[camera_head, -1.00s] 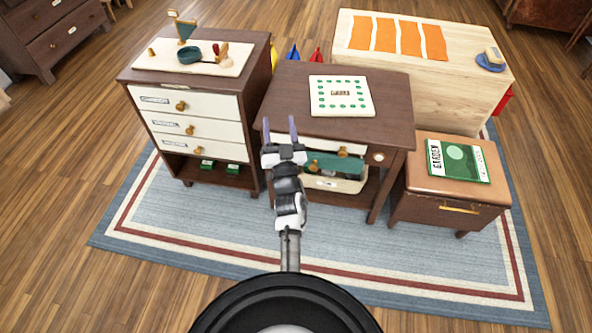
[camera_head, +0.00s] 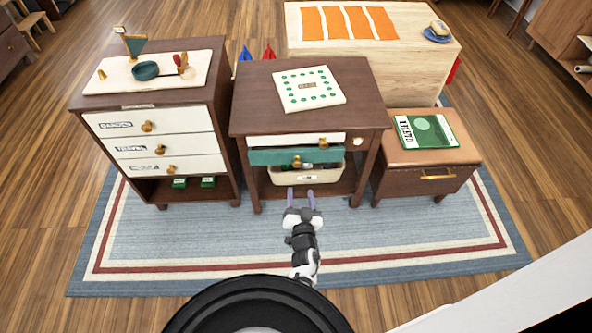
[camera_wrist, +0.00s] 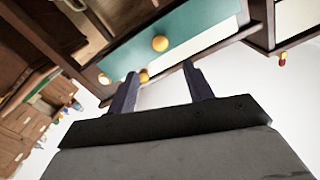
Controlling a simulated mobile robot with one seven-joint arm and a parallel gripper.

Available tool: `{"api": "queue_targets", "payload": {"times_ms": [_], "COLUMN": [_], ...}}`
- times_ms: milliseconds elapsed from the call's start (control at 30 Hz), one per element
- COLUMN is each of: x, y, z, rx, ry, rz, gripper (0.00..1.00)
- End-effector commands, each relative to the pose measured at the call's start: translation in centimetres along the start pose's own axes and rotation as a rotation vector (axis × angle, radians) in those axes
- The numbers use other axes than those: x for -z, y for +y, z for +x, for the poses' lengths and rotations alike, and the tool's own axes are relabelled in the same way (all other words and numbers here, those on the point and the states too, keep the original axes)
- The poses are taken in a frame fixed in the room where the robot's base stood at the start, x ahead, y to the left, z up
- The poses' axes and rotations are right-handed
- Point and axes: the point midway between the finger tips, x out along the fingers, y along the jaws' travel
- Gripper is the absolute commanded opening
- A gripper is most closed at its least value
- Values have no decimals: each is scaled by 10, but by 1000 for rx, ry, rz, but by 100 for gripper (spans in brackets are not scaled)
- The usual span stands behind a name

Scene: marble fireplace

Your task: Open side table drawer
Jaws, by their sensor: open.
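The dark wooden side table (camera_head: 270,95) stands in the middle of the head view. A white drawer front (camera_head: 275,141) with a brass knob (camera_head: 323,142) is under its top. Below it is a teal drawer front (camera_head: 270,157) with its own brass knob (camera_head: 297,162). My gripper (camera_head: 300,196) is open and empty, in front of the table and below the teal knob in the picture. In the wrist view the teal front (camera_wrist: 200,27) and its knob (camera_wrist: 160,43) lie beyond the spread fingers (camera_wrist: 160,72). I see no contact. How far the drawers stand out is unclear.
A cream bin (camera_head: 285,177) sits on the table's lower shelf. A cabinet with white drawers (camera_head: 150,125) stands left; a low brown cabinet (camera_head: 425,180) stands right. A card with green dots (camera_head: 308,100) lies on the table. The blue rug (camera_head: 200,230) in front is clear.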

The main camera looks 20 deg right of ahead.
Motion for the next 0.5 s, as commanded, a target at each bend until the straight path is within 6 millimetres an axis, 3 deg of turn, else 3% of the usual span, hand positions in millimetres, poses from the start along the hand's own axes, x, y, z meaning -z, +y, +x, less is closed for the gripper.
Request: {"api": "queue_targets", "payload": {"times_ms": [300, 500], "x": [-3, -2], "y": [1, 0], "z": [71, 100], "rx": [2, 1], "ry": [4, 1], "rz": [-1, -1], "gripper": [51, 51]}}
